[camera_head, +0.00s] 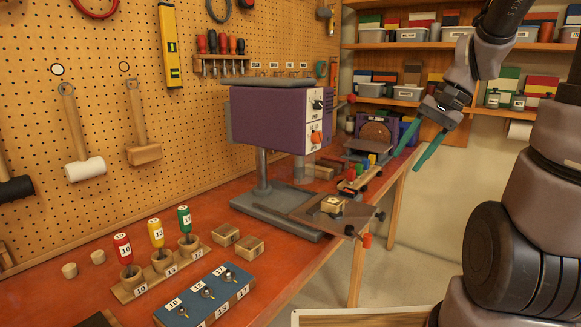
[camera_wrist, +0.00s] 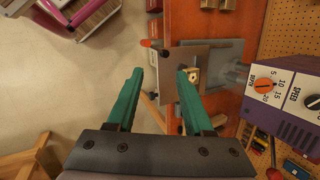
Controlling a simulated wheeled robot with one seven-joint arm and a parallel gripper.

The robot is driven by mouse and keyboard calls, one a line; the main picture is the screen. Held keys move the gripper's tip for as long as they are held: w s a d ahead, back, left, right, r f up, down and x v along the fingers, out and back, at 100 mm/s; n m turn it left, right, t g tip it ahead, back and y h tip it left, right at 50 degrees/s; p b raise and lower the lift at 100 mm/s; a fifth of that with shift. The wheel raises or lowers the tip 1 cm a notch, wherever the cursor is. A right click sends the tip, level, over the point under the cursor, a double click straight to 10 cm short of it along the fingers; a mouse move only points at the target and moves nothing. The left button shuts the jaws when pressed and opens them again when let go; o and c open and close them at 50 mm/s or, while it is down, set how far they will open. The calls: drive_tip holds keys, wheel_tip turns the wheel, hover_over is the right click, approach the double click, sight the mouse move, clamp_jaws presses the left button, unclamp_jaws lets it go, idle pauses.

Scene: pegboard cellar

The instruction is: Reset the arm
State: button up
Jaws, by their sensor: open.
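My gripper (camera_head: 422,147) is raised in the air at the upper right of the head view, past the right edge of the workbench. Its two teal fingers are apart, with nothing between them. In the wrist view my gripper (camera_wrist: 158,85) is also open and empty. The drill press with its purple head (camera_head: 272,120) stands on the red bench, left of my gripper. A small wooden block (camera_head: 331,205) lies on its metal table plate (camera_head: 318,214). The block also shows in the wrist view (camera_wrist: 193,75), partly behind a finger.
The red workbench (camera_head: 60,290) holds red, yellow and green handled tools in a numbered wooden stand (camera_head: 165,278) and a blue numbered block (camera_head: 205,296). A purple sander (camera_head: 377,135) stands at the bench's far end. Shelves (camera_head: 400,45) with bins are behind my gripper.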

drive_tip(key=s+a+r+n+t+h, duration=0.1)
drive_tip(key=s+r+n+t, duration=0.1)
drive_tip(key=r, duration=0.3)
drive_tip(key=s+r+n+t+h, duration=0.2)
drive_tip(key=s+r+t, duration=0.2)
drive_tip(key=r, duration=0.1)
drive_tip(key=shift+s+a+r, duration=0.3)
drive_tip(key=shift+a+r, duration=0.05)
drive_tip(key=shift+r, duration=0.05)
idle(1.2)
